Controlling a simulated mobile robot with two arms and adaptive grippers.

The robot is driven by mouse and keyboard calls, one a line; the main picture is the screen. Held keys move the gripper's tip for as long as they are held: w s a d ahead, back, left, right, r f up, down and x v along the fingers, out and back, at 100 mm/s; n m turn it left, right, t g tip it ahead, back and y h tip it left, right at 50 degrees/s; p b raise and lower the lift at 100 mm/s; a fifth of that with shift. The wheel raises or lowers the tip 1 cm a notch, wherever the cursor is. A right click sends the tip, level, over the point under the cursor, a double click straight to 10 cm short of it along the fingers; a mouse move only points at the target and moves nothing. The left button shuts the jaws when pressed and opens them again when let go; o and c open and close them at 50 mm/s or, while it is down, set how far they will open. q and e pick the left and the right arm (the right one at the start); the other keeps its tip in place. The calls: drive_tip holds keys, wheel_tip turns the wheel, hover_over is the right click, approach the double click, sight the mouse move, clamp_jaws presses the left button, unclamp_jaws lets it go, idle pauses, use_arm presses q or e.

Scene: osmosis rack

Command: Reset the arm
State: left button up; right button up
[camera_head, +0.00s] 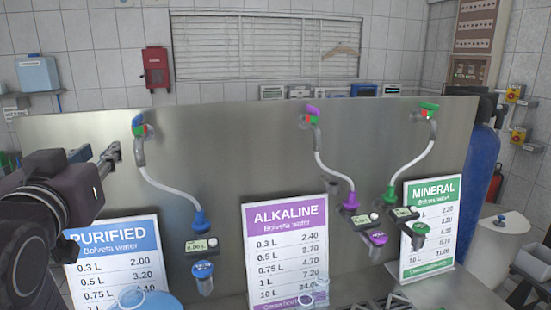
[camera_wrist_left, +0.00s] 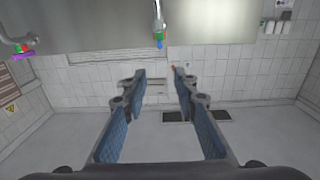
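My left arm comes in from the left in the head view. Its gripper (camera_head: 110,157) is raised in front of the metal panel, left of the blue-handled tap (camera_head: 139,124) and above the PURIFIED sign (camera_head: 115,255). In the left wrist view the two blue-padded fingers (camera_wrist_left: 158,82) are apart with nothing between them. The gripper is open and empty. My right gripper does not show in either view.
The metal panel (camera_head: 240,150) carries purple (camera_head: 312,112) and green (camera_head: 429,110) taps with hoses. An ALKALINE sign (camera_head: 285,255) and a MINERAL sign (camera_head: 431,225) stand before it. A blue tank (camera_head: 483,165) is at the right.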

use_arm(q)
drive_tip(key=s+d+f+m+g+h, duration=0.2)
drive_tip(key=f+g, duration=0.2)
drive_tip(key=f, duration=1.4)
drive_tip(key=s+d+f+m+g+h, duration=0.1)
drive_tip(key=s+d+f+m+g, duration=0.2)
drive_tip(key=f, duration=1.5)
drive_tip(key=s+d+f+g+h, duration=0.25)
drive_tip(key=s+f+g, duration=0.45)
drive_tip(key=s+f, duration=1.3)
wheel_tip(320, 180, down, 34)
drive_tip(key=s+g+b, duration=0.1)
drive_tip(key=s+b, duration=0.1)
drive_tip(key=b, duration=0.6)
drive_tip(key=s+a+f+b, duration=0.1)
drive_tip(key=s+f+b, duration=0.2)
drive_tip(key=s+f, duration=0.5)
drive_tip(key=s+a+f+g+y+b, duration=0.1)
drive_tip(key=s+f+b, duration=0.2)
drive_tip(key=s+f, duration=0.6)
wheel_tip(320, 180, down, 6)
drive_tip(key=shift+s+f, duration=0.15)
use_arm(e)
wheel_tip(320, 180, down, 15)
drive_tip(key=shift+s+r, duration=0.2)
use_arm(q)
drive_tip(key=shift+a, duration=0.1)
